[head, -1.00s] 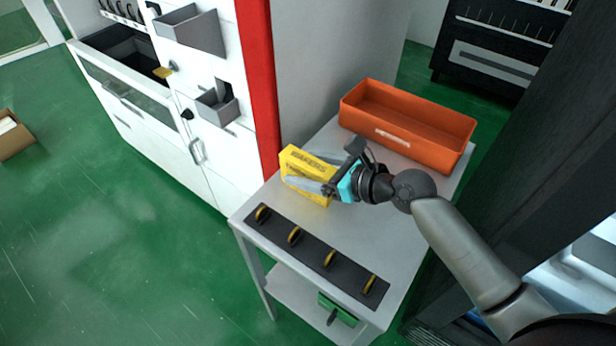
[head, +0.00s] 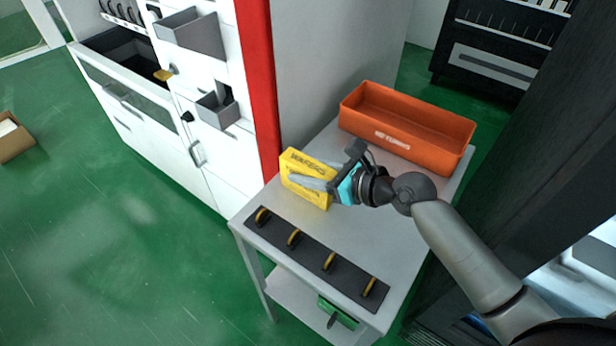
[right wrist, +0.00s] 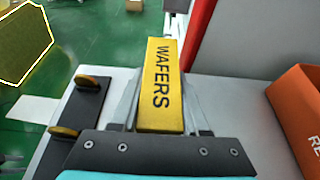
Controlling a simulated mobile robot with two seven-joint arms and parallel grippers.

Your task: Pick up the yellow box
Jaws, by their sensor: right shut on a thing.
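The yellow box (head: 308,194), marked "WAFERS", stands at the left part of the grey table's top in the head view. In the right wrist view the yellow box (right wrist: 160,84) lies between the two fingers. My right gripper (head: 312,180) is shut on it, one finger along each broad side. I cannot tell whether the box still touches the table. My left gripper is not in view.
An orange bin (head: 405,130) marked "RETURNS" sits at the table's back. A dark strip with several yellow hooks (head: 318,256) lies along the front edge. A white cabinet with a red edge (head: 258,90) stands close behind the box.

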